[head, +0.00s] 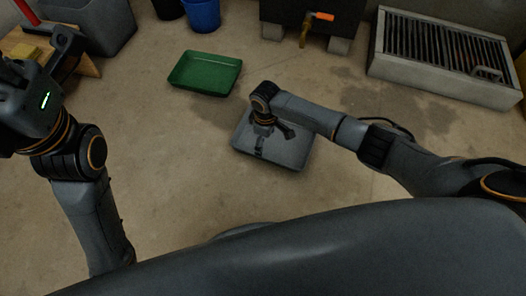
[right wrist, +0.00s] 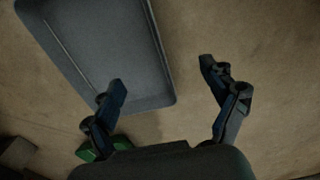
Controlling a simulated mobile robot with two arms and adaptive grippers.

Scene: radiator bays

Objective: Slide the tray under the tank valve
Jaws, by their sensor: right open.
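A grey tray (head: 291,155) lies on the floor in the middle of the head view, below my right gripper (head: 273,142). In the right wrist view the open right gripper (right wrist: 162,80) has its left finger over the tray (right wrist: 105,40) and its right finger over bare floor. The tray's edge runs between the fingers; I cannot tell whether either touches it. The tank valve (head: 306,34), brass with an orange handle (head: 321,16), hangs from the dark tank (head: 285,10) at the top. My left gripper (head: 66,46) is raised at the left, its jaws unclear.
A green tray (head: 206,85) lies left of and beyond the grey one. A slatted metal unit (head: 440,73) stands at the upper right. A blue bucket (head: 203,15) and a grey bin (head: 95,22) stand at the back. Floor between grey tray and tank looks clear.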

